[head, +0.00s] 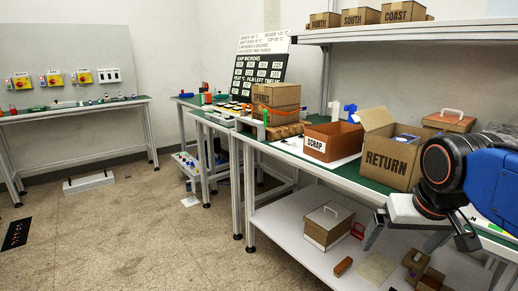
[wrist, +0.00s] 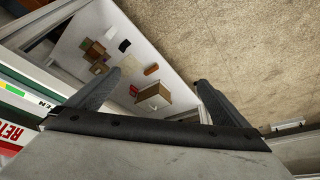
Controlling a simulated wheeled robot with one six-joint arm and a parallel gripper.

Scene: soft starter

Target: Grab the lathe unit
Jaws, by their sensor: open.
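I cannot pick out a thing that is clearly the lathe unit in either view. My gripper (head: 420,238) is at the right of the head view, in front of the workbench edge and above its lower shelf. In the wrist view its two fingers (wrist: 155,82) are spread apart with nothing between them. Beyond the fingers, the lower shelf (wrist: 120,35) carries a lidded box, a red item and several small brown boxes. My arm hides part of the bench's right end.
On the bench stand a RETURN box (head: 387,160), a SCRAP bin (head: 333,142) and a cardboard box (head: 276,97). A lidded box (head: 327,226) and a reddish block (head: 343,266) lie on the lower shelf. The speckled floor (head: 150,225) at left is mostly clear.

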